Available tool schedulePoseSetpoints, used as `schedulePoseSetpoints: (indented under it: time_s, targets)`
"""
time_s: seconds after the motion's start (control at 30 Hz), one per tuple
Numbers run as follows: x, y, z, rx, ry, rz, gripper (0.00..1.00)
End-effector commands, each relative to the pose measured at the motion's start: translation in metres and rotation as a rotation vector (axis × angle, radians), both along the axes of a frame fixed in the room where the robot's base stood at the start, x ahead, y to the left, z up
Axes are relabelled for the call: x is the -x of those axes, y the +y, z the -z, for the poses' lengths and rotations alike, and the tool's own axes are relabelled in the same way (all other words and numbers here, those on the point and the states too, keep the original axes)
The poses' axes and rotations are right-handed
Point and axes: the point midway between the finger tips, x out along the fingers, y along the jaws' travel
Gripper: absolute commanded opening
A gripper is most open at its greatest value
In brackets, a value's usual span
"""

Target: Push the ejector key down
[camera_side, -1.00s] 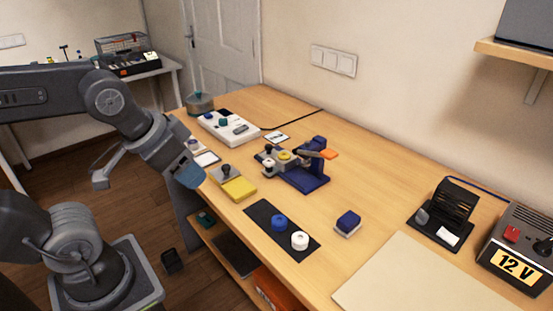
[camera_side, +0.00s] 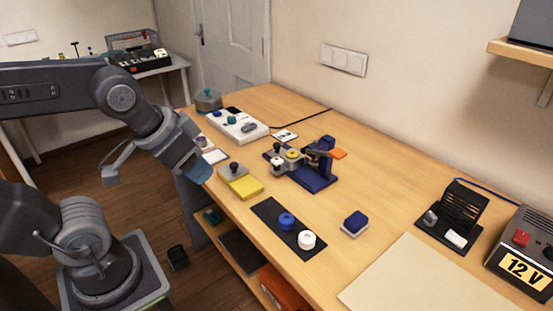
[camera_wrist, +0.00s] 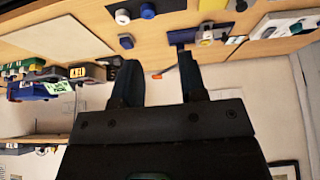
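A blue fixture (camera_side: 317,183) stands on the bench, with an orange-tipped lever (camera_side: 339,154) sticking out at its right. Dark, white and yellow round parts sit at its left end. No part is labelled, so I cannot tell which is the ejector key. My gripper (camera_side: 197,172) hangs left of the fixture, near the bench's left edge and apart from it. In the wrist view my gripper (camera_wrist: 157,70) has two dark fingers spread, with nothing between them. The fixture (camera_wrist: 181,36) shows beyond the fingers, and a small orange tip (camera_wrist: 157,76) appears in the gap.
A yellow block (camera_side: 245,187) lies between my gripper and the fixture. A black mat (camera_side: 270,212) with a blue and a white knob lies in front. A blue-topped block (camera_side: 355,222) sits to the right. A white panel (camera_side: 245,123) stands behind. A 12 V supply (camera_side: 522,255) is far right.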

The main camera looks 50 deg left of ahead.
Motion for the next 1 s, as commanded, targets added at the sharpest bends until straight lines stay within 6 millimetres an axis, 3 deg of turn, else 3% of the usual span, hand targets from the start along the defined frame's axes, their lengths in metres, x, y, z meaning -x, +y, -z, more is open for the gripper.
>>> schedulePoseSetpoints:
  time_s: [0.4, 1.0]
  targets:
    - [0.0000, 0.0000, 0.0000, 0.000, 0.000, 0.000, 0.00]
    - [0.0000, 0.0000, 0.0000, 0.000, 0.000, 0.000, 0.00]
